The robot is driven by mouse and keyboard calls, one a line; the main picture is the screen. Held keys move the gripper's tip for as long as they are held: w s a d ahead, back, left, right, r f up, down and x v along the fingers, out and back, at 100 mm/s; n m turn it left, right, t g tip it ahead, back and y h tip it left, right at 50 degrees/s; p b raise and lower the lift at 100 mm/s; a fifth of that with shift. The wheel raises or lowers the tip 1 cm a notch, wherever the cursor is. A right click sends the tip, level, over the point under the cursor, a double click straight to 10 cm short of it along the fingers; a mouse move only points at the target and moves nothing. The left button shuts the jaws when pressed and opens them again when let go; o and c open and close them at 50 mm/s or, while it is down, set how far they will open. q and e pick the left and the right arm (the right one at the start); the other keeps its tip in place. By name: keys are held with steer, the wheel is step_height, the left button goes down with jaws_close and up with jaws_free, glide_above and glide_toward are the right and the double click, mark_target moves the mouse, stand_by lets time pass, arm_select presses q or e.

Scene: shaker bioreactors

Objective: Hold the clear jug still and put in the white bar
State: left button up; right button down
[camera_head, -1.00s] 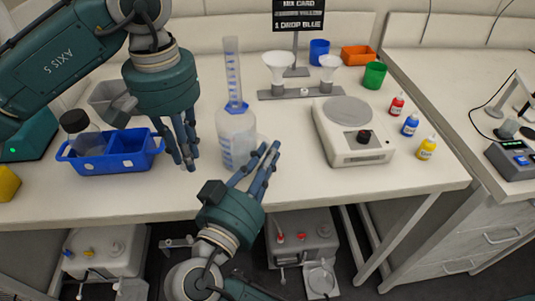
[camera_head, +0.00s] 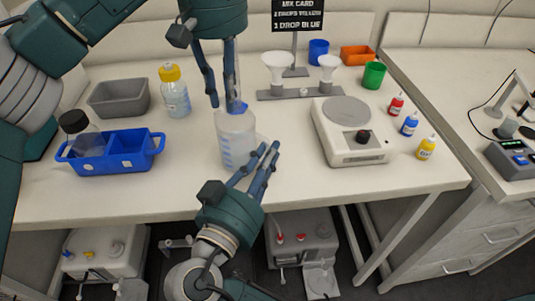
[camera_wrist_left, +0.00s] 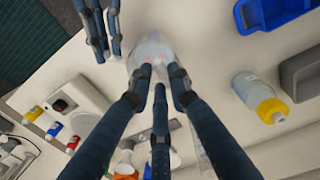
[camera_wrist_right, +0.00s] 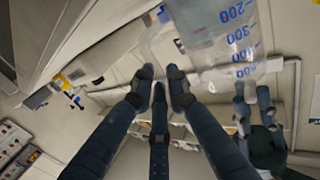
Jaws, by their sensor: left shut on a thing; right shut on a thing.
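My left gripper (camera_head: 224,104) points down over the jug's mouth, fingers shut. The white bar is hidden between its fingertips; I cannot make out its outline. The right gripper also shows in the left wrist view (camera_wrist_left: 105,45).
A measuring cylinder (camera_head: 231,65) stands behind the left fingers. A blue caddy (camera_head: 140,160), grey bin (camera_head: 118,97) and yellow-capped bottle (camera_head: 175,95) are left. A funnel stand (camera_head: 285,94), stirrer plate (camera_head: 350,145) and dropper bottles (camera_head: 410,124) are right.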

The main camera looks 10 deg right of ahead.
arm_select(q)
steer(key=shift+f, duration=1.5)
steer(key=o, duration=0.9)
steer(key=shift+r, duration=0.1)
step_height(320, 180, up, 12)
steer(key=shift+f, duration=0.1)
